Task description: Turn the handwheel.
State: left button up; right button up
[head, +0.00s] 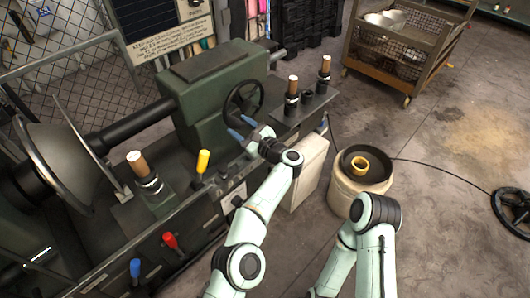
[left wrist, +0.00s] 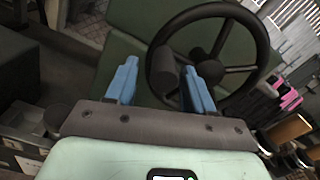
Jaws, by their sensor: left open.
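The dark handwheel (head: 261,96) is on the front of the green lathe headstock (head: 205,88). In the left wrist view, its spoked rim (left wrist: 267,50) fills the upper right, and a thick dark crank knob (left wrist: 161,72) stands out from the rim. My left gripper (head: 240,127) is open just in front of the lower part of the wheel. Its blue fingers lie on either side of the knob in the left wrist view. I cannot tell whether they touch it. My right arm rises at the lower right; its gripper does not show.
Red (head: 171,241), blue (head: 136,268) and yellow (head: 203,162) levers stand on the lathe front. Wooden-topped tool posts (head: 292,95) stand right of the wheel.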

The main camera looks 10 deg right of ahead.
pick_arm(q)
jog(key=b+v, duration=0.4)
jog(key=v, duration=0.7)
jog(key=shift+s, duration=0.35)
pick_arm(e)
jog(key=shift+t, duration=0.3)
jog(key=shift+w+f, duration=0.25)
jog(key=shift+f, duration=0.5)
jog(key=shift+w+f, duration=0.2)
jog(key=shift+f, duration=0.55)
jog(key=shift+w+f, duration=0.25)
jog(key=shift+f, duration=0.5)
pick_arm(q)
jog(key=shift+f, duration=0.15)
